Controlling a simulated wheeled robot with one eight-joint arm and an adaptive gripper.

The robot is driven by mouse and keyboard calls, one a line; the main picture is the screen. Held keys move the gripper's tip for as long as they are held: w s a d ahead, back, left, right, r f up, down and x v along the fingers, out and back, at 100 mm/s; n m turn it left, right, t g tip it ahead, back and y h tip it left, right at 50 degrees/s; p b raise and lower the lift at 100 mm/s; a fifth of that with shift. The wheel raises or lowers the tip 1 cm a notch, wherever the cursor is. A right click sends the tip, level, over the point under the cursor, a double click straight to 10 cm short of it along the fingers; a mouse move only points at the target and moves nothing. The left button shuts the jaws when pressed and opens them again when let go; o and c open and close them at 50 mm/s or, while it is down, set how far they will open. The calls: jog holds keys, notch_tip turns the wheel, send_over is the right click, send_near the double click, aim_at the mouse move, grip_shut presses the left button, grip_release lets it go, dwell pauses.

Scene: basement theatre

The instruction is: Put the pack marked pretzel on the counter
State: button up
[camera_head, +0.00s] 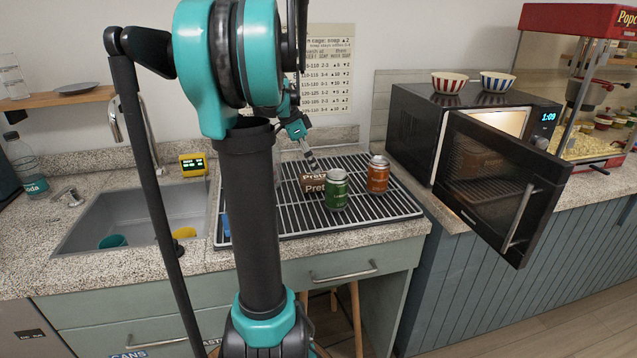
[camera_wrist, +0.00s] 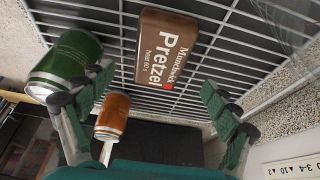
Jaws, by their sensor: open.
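The brown pack marked Pretzel (camera_head: 313,186) lies on the wire rack (camera_head: 285,222) on the counter (camera_head: 100,277). In the head view the green can partly hides it. In the wrist view the whole pack (camera_wrist: 166,48) shows, its label facing the camera. My gripper (camera_head: 311,160) is over the rack, just above the pack. In the wrist view my gripper (camera_wrist: 158,84) is open and empty. Its fingers stand apart on either side of the pack's lower end, and I cannot tell how far above it they are.
A green can (camera_head: 337,190) and an orange can (camera_head: 378,174) stand on the rack beside the pack. A microwave (camera_head: 413,130) with its door (camera_head: 497,185) hanging open is at right. The sink (camera_head: 90,222) is at left. Bare counter runs along the front left.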

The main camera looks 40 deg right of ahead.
aim_at(319, 176)
jog(key=shift+x, duration=3.15)
jog(key=shift+r, duration=0.1)
jog(key=c, duration=1.4)
